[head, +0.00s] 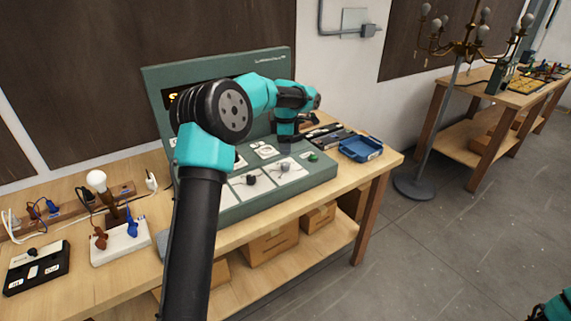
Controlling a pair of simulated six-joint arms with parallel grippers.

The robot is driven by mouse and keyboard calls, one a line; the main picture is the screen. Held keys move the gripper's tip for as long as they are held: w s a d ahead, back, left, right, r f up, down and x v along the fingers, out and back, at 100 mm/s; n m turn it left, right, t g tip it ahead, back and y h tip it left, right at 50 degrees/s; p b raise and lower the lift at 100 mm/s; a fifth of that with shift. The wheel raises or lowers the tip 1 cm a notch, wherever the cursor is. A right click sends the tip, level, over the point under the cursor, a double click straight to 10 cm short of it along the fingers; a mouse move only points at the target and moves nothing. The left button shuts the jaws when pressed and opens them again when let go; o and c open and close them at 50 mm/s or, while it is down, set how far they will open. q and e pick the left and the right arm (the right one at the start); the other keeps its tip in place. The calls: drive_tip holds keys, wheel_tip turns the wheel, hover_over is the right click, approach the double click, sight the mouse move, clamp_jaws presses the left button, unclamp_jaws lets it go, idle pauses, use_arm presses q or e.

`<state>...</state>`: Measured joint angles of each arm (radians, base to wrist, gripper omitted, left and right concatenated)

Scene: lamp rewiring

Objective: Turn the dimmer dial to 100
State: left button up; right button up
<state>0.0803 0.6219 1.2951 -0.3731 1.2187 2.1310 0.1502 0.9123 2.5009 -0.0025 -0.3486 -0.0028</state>
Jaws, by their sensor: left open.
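A green console (330,172) with a sloped back panel stands on the wooden bench. Its deck carries a dark knob (250,180), a grey knob (282,167) and a small green knob (312,157) on white plates. I cannot tell which one is the dimmer dial, and no scale is readable. An orange-lit display (174,97) is mostly hidden by my left arm. My left gripper (287,139) points down over the rear of the deck, behind the grey knob. It is open, and nothing shows between its fingers. My right gripper is out of view.
A blue tray (361,149) and dark tools lie right of the console. At left are a small bulb lamp (97,181), a white power strip (121,241) and a black switch box (36,266). A floor lamp (416,186) stands right of the bench.

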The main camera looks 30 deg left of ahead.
sight(286, 164)
use_arm(q)
wheel_tip(286, 164, down, 8)
drive_tip(key=shift+f, duration=0.1)
drive_tip(key=shift+c, duration=0.2)
drive_tip(key=c, duration=0.9)
